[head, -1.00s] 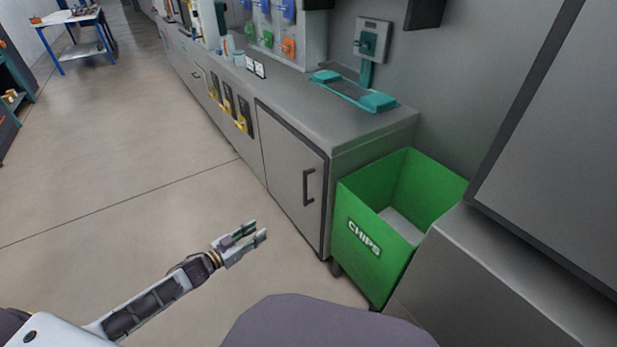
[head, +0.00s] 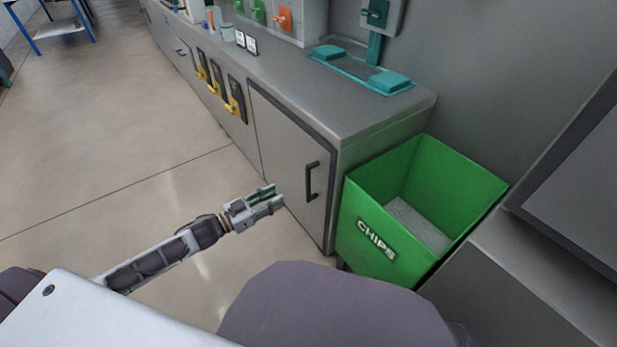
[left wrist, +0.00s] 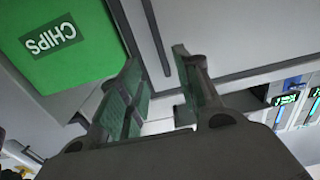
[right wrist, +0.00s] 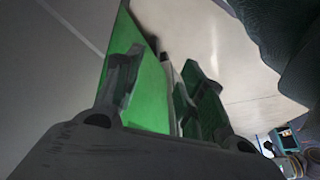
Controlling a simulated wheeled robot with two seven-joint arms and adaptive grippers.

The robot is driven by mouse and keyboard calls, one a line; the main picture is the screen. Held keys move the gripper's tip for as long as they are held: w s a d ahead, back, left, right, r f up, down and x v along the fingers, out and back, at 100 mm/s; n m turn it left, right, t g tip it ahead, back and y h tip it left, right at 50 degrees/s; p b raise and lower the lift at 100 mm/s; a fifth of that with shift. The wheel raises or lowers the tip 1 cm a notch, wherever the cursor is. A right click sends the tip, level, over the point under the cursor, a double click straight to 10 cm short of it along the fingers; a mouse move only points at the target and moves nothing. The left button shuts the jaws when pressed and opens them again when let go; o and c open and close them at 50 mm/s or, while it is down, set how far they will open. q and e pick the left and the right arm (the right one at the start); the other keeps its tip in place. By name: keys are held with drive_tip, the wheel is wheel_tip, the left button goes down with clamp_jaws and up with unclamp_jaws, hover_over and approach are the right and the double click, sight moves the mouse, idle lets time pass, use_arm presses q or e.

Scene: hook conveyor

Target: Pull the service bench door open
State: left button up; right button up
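The service bench door (head: 282,150) is a grey panel with a dark edge, and it stands closed in the bench front. Its dark upright handle (head: 313,181) is near the door's right edge. My left gripper (head: 277,197) is open and empty in front of the door, to the left of the handle in the head view and apart from it. In the left wrist view, a dark bar that looks like the handle (left wrist: 155,38) shows beyond and between the open fingers. My right gripper (right wrist: 160,58) is open and empty in the right wrist view; the head view does not show it.
A green CHIPS bin (head: 375,235) stands just right of the door. The bench top (head: 290,85) carries a teal-ended tray (head: 362,70). Yellow-handled black fittings (head: 236,98) are on the bench front to the left. The floor (head: 110,130) left of the bench is clear.

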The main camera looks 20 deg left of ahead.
use_arm(q)
drive_tip(key=shift+w, duration=0.1)
idle(0.3)
drive_tip(key=b+x, duration=0.4)
drive_tip(key=x, duration=0.9)
drive_tip(key=shift+w+d+b, duration=0.2)
drive_tip(key=shift+d+b, duration=0.05)
drive_tip(key=shift+b, duration=0.1)
use_arm(e)
wheel_tip(320, 180, down, 9)
drive_tip(key=a+t+y, duration=0.1)
drive_tip(key=shift+a+r+m+t, duration=0.2)
drive_tip(key=shift+a+m+t, duration=0.15)
drive_tip(key=shift+m+t, duration=0.05)
drive_tip(key=shift+w, duration=0.15)
use_arm(q)
clamp_jaws()
use_arm(e)
drive_tip(key=shift+w+r, duration=0.15)
drive_tip(key=shift+w, duration=0.05)
